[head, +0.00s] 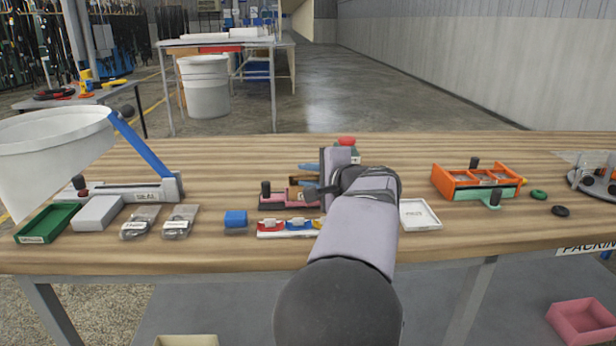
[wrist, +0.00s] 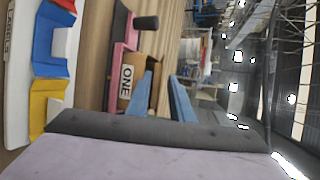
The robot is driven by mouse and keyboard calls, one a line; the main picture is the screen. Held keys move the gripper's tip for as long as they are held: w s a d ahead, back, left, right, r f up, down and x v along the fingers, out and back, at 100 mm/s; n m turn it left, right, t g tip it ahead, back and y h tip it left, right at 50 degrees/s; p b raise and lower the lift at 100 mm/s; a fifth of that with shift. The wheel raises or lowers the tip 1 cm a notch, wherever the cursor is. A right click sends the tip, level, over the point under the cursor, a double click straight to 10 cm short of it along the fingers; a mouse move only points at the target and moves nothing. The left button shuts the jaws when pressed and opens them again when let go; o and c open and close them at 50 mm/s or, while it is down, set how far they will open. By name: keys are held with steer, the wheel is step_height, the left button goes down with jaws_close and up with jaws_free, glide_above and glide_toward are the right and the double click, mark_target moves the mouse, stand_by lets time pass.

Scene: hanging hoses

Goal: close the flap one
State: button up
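A small brown cardboard box (wrist: 146,72) stands at a pink fixture (wrist: 122,45) with a black knob. A white label reading ONE (wrist: 127,86) is on its near face or flap; I cannot tell which, nor how far any flap is open. In the head view the box (head: 294,190) is mostly hidden by my gripper (head: 303,178). My gripper's two blue fingers are apart and empty; they also show in the wrist view (wrist: 161,76). One finger overlaps the box's edge in that view; contact is unclear.
A tray of red, blue and yellow pieces (head: 287,228) lies in front of the pink fixture. A blue block (head: 235,219) is left of it, a white tray (head: 419,214) right. An orange divided box (head: 477,181) stands farther right. Bare wood lies between them.

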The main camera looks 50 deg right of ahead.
steer(key=shift+r+p, duration=0.35)
steer(key=shift+p, duration=1.6)
